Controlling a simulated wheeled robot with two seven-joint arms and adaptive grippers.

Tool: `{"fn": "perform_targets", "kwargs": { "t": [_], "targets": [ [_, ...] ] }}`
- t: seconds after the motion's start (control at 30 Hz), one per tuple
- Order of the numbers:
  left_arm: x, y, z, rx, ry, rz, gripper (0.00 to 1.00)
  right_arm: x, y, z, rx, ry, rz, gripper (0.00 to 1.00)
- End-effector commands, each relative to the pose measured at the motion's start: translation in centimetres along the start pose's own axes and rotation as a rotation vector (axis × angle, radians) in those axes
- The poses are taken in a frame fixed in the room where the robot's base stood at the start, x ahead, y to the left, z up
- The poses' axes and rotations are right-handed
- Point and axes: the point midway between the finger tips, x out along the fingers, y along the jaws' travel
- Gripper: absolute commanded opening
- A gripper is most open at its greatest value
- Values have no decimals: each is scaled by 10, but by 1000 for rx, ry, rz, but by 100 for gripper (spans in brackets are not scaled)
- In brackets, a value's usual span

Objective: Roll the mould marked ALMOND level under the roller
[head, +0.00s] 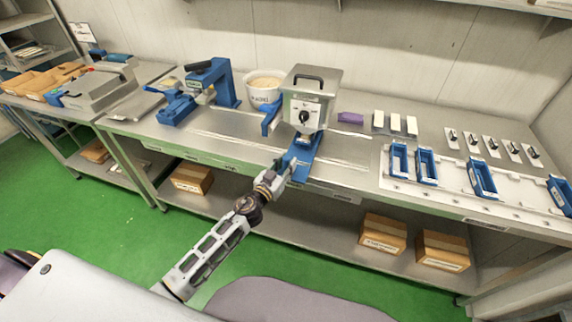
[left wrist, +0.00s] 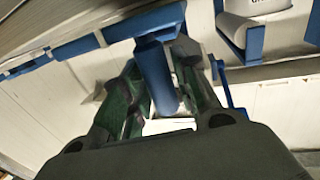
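In the head view that handle joins a blue part (head: 303,152) under the kettle. Several blue moulds lie on the right: one (head: 399,160), a second (head: 428,168) and a third (head: 483,178). I cannot read ALMOND on any mould. I cannot single out the roller. My right gripper is not in view.
A blue hand machine (head: 212,88) stands left of a white bucket (head: 265,88). A purple block (head: 351,118) and pale bars (head: 395,122) lie right of the kettle. Boxes (head: 192,179) sit on the lower shelf. Bare steel (head: 225,128) shows left of the kettle.

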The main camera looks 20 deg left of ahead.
Motion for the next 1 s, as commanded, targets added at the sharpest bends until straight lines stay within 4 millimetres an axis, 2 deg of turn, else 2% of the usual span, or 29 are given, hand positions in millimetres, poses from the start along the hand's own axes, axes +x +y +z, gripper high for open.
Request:
{"fn": "perform_targets", "kwargs": {
  "t": [0.03, 0.2, 0.63, 0.87, 1.0],
  "targets": [
    [0, 0, 0, 0, 0, 0, 18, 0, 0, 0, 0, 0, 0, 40],
    [0, 0, 0, 0, 0, 0, 0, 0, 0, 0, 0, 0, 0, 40],
    [-2, -7, 0, 2, -1, -1, 0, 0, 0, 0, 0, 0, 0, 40],
    [-7, -34, 0, 3, -1, -4, 0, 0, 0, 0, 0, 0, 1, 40],
    [-12, -59, 0, 3, -1, -4, 0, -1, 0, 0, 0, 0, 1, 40]
  ]
}}
